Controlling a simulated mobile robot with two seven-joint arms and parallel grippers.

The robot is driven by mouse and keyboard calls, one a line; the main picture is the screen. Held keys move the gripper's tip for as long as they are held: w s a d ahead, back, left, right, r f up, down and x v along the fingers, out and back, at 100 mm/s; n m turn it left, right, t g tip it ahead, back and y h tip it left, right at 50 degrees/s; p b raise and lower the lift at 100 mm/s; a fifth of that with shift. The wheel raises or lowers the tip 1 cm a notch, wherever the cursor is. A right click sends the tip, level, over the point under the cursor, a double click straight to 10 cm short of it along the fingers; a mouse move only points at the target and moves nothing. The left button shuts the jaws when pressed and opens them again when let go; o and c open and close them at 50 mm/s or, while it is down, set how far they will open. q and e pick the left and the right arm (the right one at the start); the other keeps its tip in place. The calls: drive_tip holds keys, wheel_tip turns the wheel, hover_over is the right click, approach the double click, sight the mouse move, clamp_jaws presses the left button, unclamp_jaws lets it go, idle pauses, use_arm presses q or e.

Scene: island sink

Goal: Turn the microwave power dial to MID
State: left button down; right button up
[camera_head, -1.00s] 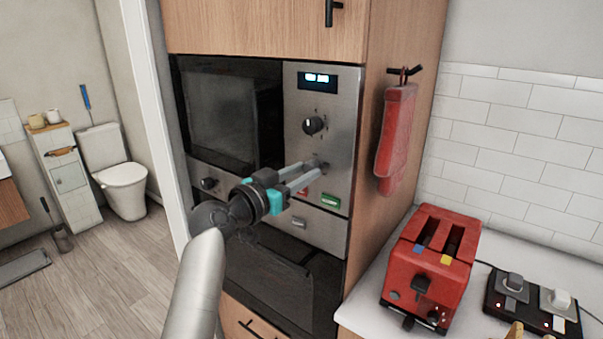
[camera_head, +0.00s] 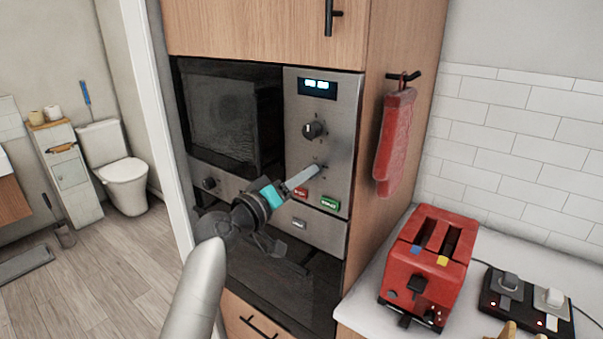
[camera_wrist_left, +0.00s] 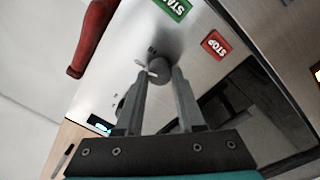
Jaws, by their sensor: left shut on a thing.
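The microwave (camera_head: 228,115) is built into a wooden cabinet, with a steel control panel on its right. My left gripper (camera_head: 317,168) is at the panel, shut on the lower dial. In the left wrist view this grey round dial (camera_wrist_left: 156,72) sits between the two fingertips (camera_wrist_left: 158,76), with small marks around it too blurred to read. In the head view the fingers hide it. The upper black dial (camera_head: 314,130) is free, below the lit display (camera_head: 317,84). My right gripper is not in view.
The red STOP button (camera_head: 300,193) and green START button (camera_head: 329,203) lie just below the fingers. A red mitt (camera_head: 394,143) hangs on the cabinet side. A red toaster (camera_head: 430,265) stands on the counter at right.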

use_arm(q)
drive_tip(key=shift+n+p, duration=0.35)
drive_tip(key=shift+n, duration=0.75)
drive_tip(key=shift+f, duration=0.1)
drive_tip(key=c, duration=0.5)
unclamp_jaws()
drive_tip(key=shift+b+v, duration=0.9)
drive_tip(key=shift+v, duration=6.8)
